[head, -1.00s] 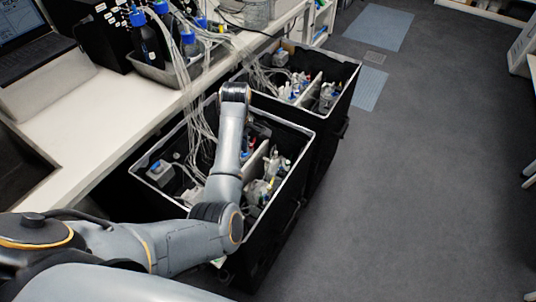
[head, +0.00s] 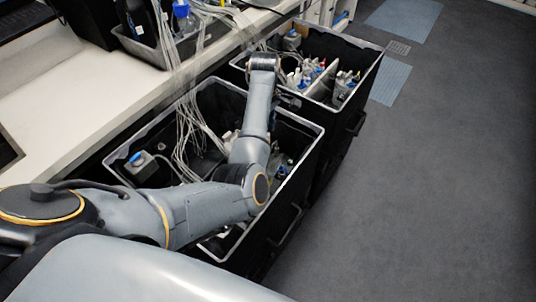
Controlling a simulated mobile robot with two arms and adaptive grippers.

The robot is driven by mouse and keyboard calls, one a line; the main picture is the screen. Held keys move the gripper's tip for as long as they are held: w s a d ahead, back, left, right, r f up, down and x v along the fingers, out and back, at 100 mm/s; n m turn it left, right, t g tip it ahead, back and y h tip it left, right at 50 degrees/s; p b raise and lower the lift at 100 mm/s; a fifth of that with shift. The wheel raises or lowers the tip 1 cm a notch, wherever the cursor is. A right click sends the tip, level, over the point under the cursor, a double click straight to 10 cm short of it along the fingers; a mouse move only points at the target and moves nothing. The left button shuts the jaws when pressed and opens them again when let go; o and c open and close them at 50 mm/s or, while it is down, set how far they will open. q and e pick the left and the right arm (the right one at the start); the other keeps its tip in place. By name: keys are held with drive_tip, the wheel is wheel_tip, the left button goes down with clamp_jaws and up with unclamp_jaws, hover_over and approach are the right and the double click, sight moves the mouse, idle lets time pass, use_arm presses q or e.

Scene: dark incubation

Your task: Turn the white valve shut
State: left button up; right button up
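I cannot make out the white valve; the fittings in the bins are small and partly covered. My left arm reaches in from the left and crosses over the near black bin (head: 314,129). Its raised dark joint is near the gap between the two bins. The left gripper itself is hidden behind the arm, and my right gripper is out of the picture. The near bin holds a grey unit with a blue knob (head: 138,158) at its left end and blue-tipped fittings (head: 281,172) right of my arm. The arm covers the bin's middle.
A far black bin (head: 371,66) holds several small bottles and fittings with coloured caps. Thin clear tubes (head: 188,125) run from bottles in a grey tray (head: 150,45) on the white bench (head: 80,110) down into the bins. The floor to the right (head: 430,190) is clear.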

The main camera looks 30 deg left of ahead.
use_arm(q)
wheel_tip(320, 180, down, 13)
drive_tip(key=shift+s+f+b, duration=0.15)
drive_tip(key=shift+f+b, duration=0.05)
drive_tip(key=shift+b, duration=0.35)
clamp_jaws()
